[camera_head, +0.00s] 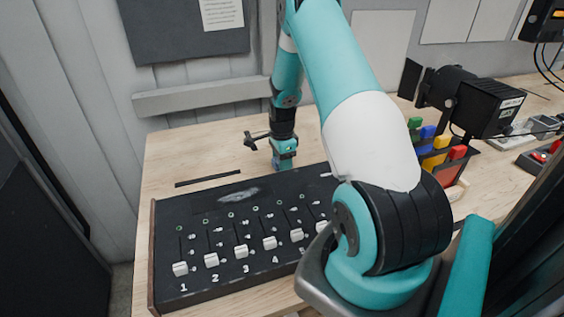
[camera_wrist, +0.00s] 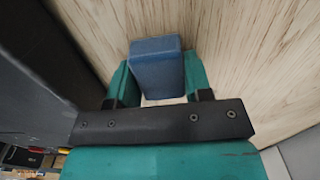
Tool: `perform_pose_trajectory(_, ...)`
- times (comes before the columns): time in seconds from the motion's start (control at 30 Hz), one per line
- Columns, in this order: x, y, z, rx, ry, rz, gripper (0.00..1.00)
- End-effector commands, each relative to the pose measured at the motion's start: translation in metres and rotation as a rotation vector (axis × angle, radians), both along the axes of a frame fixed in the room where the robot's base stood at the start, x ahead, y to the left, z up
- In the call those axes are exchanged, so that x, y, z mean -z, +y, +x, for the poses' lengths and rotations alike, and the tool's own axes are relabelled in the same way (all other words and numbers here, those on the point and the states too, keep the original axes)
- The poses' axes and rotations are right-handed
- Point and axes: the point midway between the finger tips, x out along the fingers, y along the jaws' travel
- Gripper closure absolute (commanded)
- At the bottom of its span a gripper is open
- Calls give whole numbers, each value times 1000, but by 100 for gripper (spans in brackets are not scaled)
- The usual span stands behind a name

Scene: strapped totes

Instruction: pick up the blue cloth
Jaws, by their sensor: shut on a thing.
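The blue cloth (camera_wrist: 156,68) shows in the wrist view as a compact, block-shaped blue piece between the two teal fingers of my gripper (camera_wrist: 158,78). The fingers are shut on it, one on each side. Pale wood grain lies behind it; I cannot tell whether it touches the wood. In the head view my gripper (camera_head: 284,154) points down at the back of the table, just behind the black fader board. I cannot make out the cloth in that view.
The black fader board (camera_head: 222,216) with numbered white sliders fills the table's front. A thin black strip (camera_head: 208,179) and a small dark knobbed piece (camera_head: 256,139) lie near my gripper. A black lamp (camera_head: 470,100) and coloured blocks (camera_head: 436,148) stand right. Bare wood (camera_head: 180,152) shows left.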

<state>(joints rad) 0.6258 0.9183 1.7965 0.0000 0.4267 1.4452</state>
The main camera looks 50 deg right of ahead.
Motion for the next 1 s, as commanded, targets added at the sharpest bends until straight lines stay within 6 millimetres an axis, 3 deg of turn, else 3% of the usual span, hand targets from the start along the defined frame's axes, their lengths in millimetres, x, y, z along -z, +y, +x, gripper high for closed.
perform_pose_trajectory(0.27,-23,-1,1,0,-4,-3,76)
perform_pose_trajectory(0.7,-148,0,0,0,-6,-4,76)
perform_pose_trajectory(1.0,-194,0,0,0,-2,-1,76)
